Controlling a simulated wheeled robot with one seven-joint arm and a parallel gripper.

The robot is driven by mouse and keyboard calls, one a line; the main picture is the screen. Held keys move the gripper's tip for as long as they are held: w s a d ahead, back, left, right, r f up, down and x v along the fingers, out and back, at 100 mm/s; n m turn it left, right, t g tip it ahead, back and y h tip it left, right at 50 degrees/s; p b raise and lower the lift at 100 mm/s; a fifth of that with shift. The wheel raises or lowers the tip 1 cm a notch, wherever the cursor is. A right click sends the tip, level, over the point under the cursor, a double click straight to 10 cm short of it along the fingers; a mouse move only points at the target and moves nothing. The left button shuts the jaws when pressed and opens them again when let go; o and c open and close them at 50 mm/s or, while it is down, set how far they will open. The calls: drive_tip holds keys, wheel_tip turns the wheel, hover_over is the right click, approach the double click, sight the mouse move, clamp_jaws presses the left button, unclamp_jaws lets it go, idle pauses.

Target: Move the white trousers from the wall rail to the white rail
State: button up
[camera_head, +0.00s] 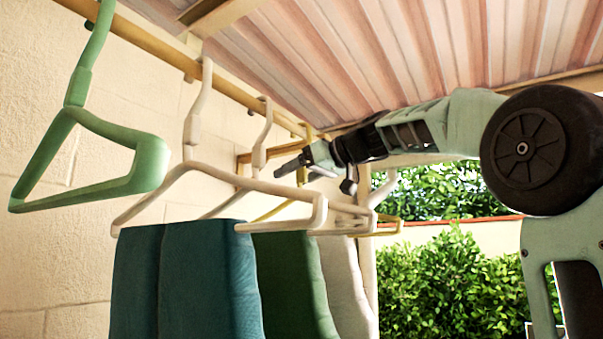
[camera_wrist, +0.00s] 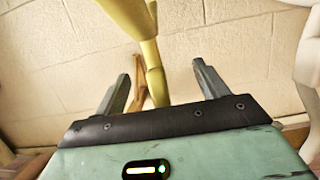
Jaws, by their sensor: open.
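The white trousers (camera_head: 345,285) hang behind the green trousers in the head view, their top partly hidden by hangers. They are below a yellow hanger (camera_head: 388,229), but I cannot tell for sure which hanger bears them. The wooden wall rail (camera_head: 148,42) runs along the wall under the roof. My gripper (camera_head: 293,173) is open beside the yellow hanger's upper part. In the wrist view, the yellow hanger's neck (camera_wrist: 155,86) stands between my open fingers (camera_wrist: 162,88), with gaps on both sides. I cannot make out the white rail.
Teal trousers (camera_head: 212,275) hang from a white hanger (camera_head: 193,130) nearer the camera, with green trousers (camera_head: 290,280) behind. An empty green hanger (camera_head: 150,160) hangs at left. Another white hanger (camera_wrist: 309,60) is close on the right in the wrist view. Bushes (camera_head: 455,280) show beyond.

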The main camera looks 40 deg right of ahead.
clamp_jaws()
drive_tip(key=shift+r, duration=0.1)
drive_tip(key=shift+r+p, duration=1.05)
drive_tip(key=shift+r, duration=0.45)
drive_tip(key=s+d+b, duration=0.2)
drive_tip(key=s+d, duration=0.1)
drive_tip(key=s, duration=0.6)
drive_tip(key=shift+s+d+r, duration=0.2)
drive_tip(key=shift+d+r, duration=0.05)
drive_tip(key=shift+r, duration=0.2)
drive_tip(key=shift+s, duration=0.1)
